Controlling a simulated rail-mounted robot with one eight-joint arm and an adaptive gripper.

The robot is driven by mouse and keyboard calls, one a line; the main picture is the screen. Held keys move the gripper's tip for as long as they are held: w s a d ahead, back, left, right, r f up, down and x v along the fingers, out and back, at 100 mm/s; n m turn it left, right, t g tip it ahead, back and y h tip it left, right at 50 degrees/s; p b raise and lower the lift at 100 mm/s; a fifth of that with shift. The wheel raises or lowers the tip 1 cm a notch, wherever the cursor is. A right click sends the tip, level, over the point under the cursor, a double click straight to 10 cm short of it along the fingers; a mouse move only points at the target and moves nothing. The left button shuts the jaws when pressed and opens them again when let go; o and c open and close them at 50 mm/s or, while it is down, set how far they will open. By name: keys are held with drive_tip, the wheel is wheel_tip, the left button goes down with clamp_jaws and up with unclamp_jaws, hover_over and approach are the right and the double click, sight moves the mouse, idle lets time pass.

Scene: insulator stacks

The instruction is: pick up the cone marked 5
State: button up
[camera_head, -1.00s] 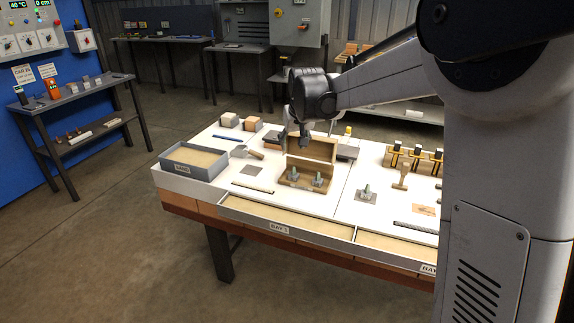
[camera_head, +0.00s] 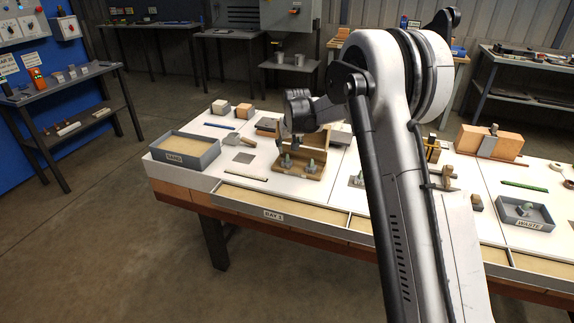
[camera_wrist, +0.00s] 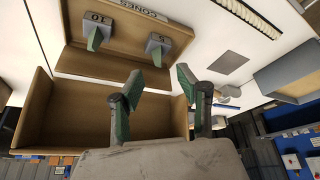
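The cone marked 5 (camera_wrist: 155,54) stands in a wooden box front tray (camera_wrist: 120,62) lettered CONES, its number upside down in the wrist view. It appears to be the left cone (camera_head: 286,162) in the head view. The cone marked 10 (camera_wrist: 94,38) stands beside it. My gripper (camera_wrist: 166,82) is open, with two green-padded fingers apart and nothing between them. In the wrist view the fingertips lie just below the cone marked 5, apart from it. In the head view my gripper (camera_head: 290,141) hangs over the box, behind the cones.
The box's raised wooden part (camera_head: 318,140) stands close behind the cones. My arm hides part of the table's middle; a waste tray (camera_head: 549,215) stands at right.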

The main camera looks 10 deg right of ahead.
sight(287, 155)
drive_tip(key=shift+w+b+x, duration=0.2)
drive_tip(key=shift+x, duration=1.55)
drive_tip(key=shift+w+b+x, duration=0.2)
drive_tip(key=shift+x, duration=1.6)
drive_tip(key=shift+d+r, duration=0.15)
drive_tip(key=shift+r, duration=0.1)
clamp_jaws()
